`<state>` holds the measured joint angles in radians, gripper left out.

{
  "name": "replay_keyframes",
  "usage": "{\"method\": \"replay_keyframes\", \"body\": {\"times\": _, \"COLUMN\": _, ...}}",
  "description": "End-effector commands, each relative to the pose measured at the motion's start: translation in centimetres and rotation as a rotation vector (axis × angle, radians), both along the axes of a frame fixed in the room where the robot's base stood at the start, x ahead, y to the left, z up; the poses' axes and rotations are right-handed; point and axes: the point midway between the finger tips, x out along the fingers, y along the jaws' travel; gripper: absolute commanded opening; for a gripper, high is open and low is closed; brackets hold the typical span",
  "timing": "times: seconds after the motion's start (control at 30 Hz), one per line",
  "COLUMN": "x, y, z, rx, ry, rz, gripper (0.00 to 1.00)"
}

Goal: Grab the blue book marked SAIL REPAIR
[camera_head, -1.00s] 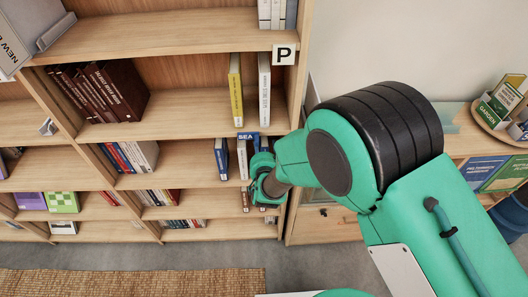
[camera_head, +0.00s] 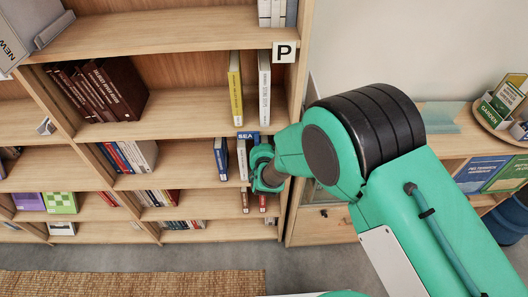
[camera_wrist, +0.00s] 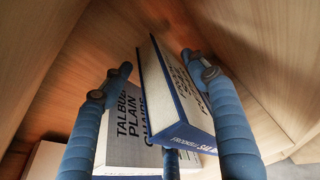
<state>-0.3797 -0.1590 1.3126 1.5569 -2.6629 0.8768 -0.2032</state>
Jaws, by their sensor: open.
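In the wrist view, a book with blue edges and a pale lettered face (camera_wrist: 165,85) stands tilted between my finger tips. Its blue edge carries white lettering that seems to begin "SAI"; the rest is hidden by my right finger. My gripper (camera_wrist: 152,72) is open, with one finger left of the book, apart from it, and another close along its right side. A third finger shows below. In the head view, my gripper (camera_head: 258,174) is at the shelf under the blue SEA sign (camera_head: 247,136). The book is not clearly visible there.
A blue book (camera_head: 221,158) and a pale book (camera_head: 242,160) stand left of my gripper. Wooden shelf boards and a side wall close in around it.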

Motion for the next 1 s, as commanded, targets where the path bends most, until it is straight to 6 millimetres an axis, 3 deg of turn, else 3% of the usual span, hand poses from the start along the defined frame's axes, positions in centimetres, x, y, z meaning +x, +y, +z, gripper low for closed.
{"method": "replay_keyframes", "body": {"times": 0.17, "x": -0.01, "y": 0.01, "z": 0.01, "rx": 0.0, "ry": 0.0, "rz": 0.0, "gripper": 0.59}}
{"method": "replay_keyframes", "body": {"times": 0.47, "x": -0.01, "y": 0.01, "z": 0.01, "rx": 0.0, "ry": 0.0, "rz": 0.0, "gripper": 0.0}}
{"method": "replay_keyframes", "body": {"times": 1.0, "x": 0.15, "y": 0.05, "z": 0.76, "rx": 0.002, "ry": -0.005, "rz": -0.001, "gripper": 0.0}}
